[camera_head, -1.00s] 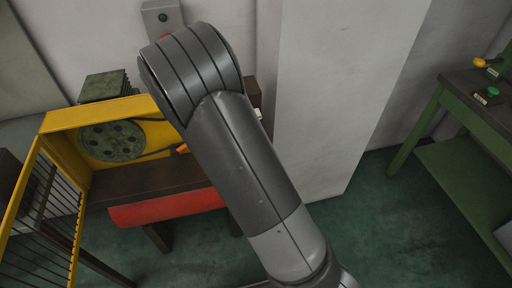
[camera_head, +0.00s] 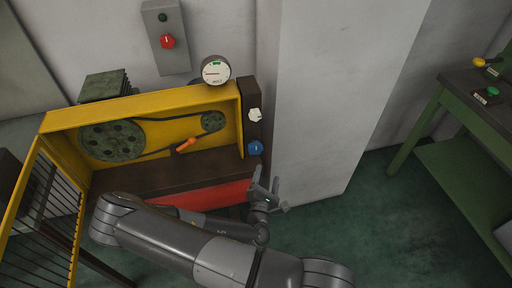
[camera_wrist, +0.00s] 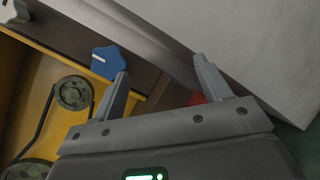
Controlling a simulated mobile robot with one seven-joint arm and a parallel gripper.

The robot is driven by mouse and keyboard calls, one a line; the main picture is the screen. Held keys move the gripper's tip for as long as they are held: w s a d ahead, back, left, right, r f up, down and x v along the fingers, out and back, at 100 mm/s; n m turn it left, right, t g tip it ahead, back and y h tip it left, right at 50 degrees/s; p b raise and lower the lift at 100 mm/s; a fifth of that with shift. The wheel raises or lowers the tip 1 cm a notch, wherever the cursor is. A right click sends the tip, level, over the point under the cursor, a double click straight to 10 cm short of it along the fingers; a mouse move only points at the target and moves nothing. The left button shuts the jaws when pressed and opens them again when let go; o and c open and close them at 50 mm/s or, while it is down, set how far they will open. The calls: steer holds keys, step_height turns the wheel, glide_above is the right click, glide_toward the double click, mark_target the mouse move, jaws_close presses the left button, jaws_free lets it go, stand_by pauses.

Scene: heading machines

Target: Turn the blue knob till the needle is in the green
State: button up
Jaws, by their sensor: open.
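The blue knob (camera_head: 255,148) is on the dark side panel at the right end of the yellow machine, below a white knob (camera_head: 255,115). The gauge (camera_head: 215,70) stands on top of the machine. Its red needle points left, and the green band is at the top of the dial, so the needle is outside it. My gripper (camera_head: 268,182) is open and empty, just below and right of the blue knob. In the wrist view the blue knob (camera_wrist: 108,62) is left of my left fingertip, not between the fingers; whether they touch I cannot tell.
A white pillar (camera_head: 330,110) stands close to the right of the panel. An orange handle (camera_head: 186,145) sits inside the yellow frame (camera_head: 150,101). A grey wall box (camera_head: 167,50) has a red knob. A green table (camera_head: 440,130) is at the right.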

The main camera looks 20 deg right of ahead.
mark_target(256, 150)
step_height(256, 150, up, 3)
steer(key=s+a+n+t+y, duration=0.1)
steer(key=a+n+t+y, duration=0.2)
steer(key=n+t+y, duration=0.5)
steer(key=w+r+g, duration=0.1)
steer(key=w, duration=0.2)
steer(key=w+d+r+n+g+h, duration=0.1)
steer(key=w, duration=0.2)
steer(key=w+r+h, duration=0.1)
steer(key=w+r, duration=0.1)
steer(key=w, duration=0.1)
steer(key=shift+w+d+r+n+g, duration=0.1)
steer(key=shift+w+d+n+g, duration=0.05)
steer(key=shift+w+n+g, duration=0.2)
steer(key=shift+c, duration=0.2)
steer(key=c, duration=0.9)
